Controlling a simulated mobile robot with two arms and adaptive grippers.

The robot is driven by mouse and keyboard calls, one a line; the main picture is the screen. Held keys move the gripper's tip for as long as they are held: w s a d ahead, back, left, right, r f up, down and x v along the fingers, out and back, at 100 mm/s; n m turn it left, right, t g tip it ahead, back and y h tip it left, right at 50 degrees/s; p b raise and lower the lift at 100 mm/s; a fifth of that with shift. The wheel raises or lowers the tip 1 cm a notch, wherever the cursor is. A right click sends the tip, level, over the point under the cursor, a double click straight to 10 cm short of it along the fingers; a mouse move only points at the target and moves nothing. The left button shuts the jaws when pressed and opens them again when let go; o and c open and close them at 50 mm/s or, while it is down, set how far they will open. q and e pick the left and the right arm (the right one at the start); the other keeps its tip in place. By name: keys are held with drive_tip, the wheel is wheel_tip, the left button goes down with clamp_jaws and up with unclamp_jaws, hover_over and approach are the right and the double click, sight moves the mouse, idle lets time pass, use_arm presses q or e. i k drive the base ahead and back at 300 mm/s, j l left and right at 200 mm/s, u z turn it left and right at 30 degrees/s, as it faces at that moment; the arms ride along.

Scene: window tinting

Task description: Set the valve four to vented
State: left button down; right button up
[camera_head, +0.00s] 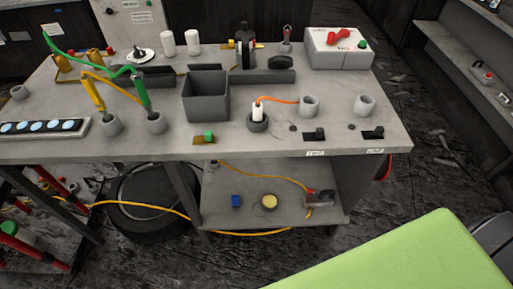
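I cannot pick out a valve marked four, and no vented mark is readable. Two small black levers or switches, one at the bench's front right (315,135) and one farther right (374,133), sit above small white labels whose text is too small to read surely. A red handle-like part (338,37) lies on a white box (338,53) at the back right, beside a green knob (362,44). A device with a red part (321,196) is on the lower shelf, with an orange hose running to it. Neither of my grippers is in view.
The grey bench (250,146) holds a dark open bin (205,98), several grey cups, and green and yellow hoses. A light green surface (410,260) fills the lower right. Black round tubs or tyres (150,205) stand under the bench. Dark floor is open to the right.

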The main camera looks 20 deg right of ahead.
sight(72, 53)
drive_tip(key=i+j+u, duration=0.15)
drive_tip(key=i+j, duration=0.15)
drive_tip(key=i+j+u, duration=0.1)
drive_tip(key=i+j, duration=0.15)
drive_tip(key=i, duration=0.2)
drive_tip(key=i+j+u, duration=0.15)
drive_tip(key=i, duration=0.25)
